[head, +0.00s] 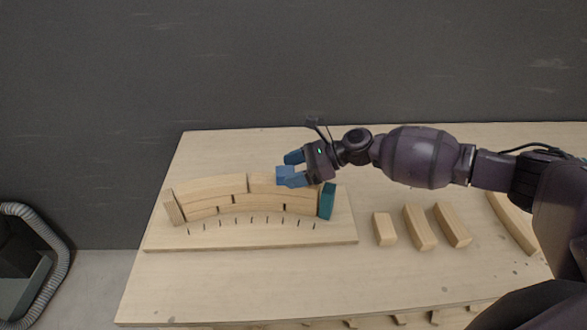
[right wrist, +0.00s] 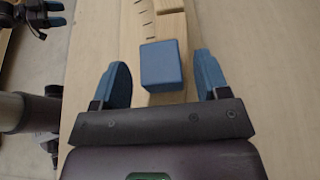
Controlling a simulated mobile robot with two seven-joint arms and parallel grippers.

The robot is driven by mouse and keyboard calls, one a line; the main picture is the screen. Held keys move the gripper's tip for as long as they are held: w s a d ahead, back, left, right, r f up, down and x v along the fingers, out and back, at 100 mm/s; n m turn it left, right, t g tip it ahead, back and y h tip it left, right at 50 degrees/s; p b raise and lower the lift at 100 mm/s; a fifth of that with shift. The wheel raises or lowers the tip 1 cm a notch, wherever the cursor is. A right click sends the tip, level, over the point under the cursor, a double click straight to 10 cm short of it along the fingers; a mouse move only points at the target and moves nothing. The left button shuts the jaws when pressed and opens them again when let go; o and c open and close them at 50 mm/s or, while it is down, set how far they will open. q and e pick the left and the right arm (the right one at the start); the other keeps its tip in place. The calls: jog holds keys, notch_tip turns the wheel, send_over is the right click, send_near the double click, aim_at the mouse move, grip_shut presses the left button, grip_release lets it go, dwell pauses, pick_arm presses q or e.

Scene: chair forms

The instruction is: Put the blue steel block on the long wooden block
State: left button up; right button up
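The blue steel block (head: 283,175) is at the top of a curved stack of wooden blocks, over the right-hand long wooden block (head: 262,185). In the right wrist view the blue block (right wrist: 160,65) is between my right gripper's blue fingers (right wrist: 163,80), with a gap on each side. My right gripper (head: 291,169) is open around it. The block seems to rest on the wood, but its underside is hidden. In the right wrist view, what looks like my left gripper (right wrist: 50,14) is small at the top left.
The stack stands on a wooden board (head: 250,242) with a row of dark pegs, between a wooden end piece (head: 173,208) and a teal block (head: 327,201). Loose wooden blocks (head: 420,228) lie to the right on the table (head: 215,285). The table front is mostly clear.

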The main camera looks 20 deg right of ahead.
jog(key=shift+d+r, duration=0.1)
jog(key=shift+r, duration=0.05)
jog(key=b+v, duration=0.1)
jog(key=v, duration=1)
jog(key=shift+s+d+b, duration=0.2)
jog(key=shift+d+b, duration=0.1)
jog(key=shift+d, duration=0.05)
